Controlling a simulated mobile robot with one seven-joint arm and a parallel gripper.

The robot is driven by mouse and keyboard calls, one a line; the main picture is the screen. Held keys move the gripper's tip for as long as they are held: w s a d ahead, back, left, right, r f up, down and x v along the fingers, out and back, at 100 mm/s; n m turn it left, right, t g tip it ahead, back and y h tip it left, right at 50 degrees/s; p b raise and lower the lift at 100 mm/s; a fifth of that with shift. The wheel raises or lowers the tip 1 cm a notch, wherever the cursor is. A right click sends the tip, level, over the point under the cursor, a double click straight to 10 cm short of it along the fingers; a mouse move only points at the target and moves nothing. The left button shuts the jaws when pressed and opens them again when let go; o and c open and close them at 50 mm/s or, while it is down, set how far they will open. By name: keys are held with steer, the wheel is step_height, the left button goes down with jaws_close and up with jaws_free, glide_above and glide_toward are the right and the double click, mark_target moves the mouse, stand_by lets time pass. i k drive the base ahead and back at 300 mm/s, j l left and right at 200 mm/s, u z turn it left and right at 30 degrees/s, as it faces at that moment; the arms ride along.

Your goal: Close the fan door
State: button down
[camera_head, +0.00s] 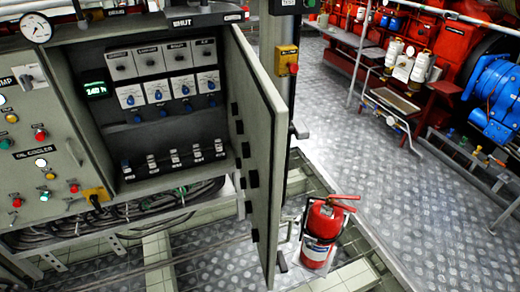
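An open grey-green cabinet door (262,135) stands swung outward from the right side of a control cabinet (78,100). I take it to be the fan door, though no label on it can be read. Its inner face, with several dark latches or hinges along it, shows. The cabinet's dark inside (165,128) is exposed, with gauges, blue-knobbed switches and a green-lit display. My gripper is not in view.
A red fire extinguisher (322,232) stands on the floor just right of the door's lower end. A post with a yellow switch box (287,60) rises behind the door. Checkered metal floor (370,160) is clear to the right. Red machinery (440,30) and a blue motor (497,95) stand at the back right.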

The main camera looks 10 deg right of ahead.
mark_target(261, 115)
steer(key=i+l+u, duration=0.15)
steer(key=l, duration=0.55)
steer(key=l+u, duration=0.1)
steer(key=l, duration=0.55)
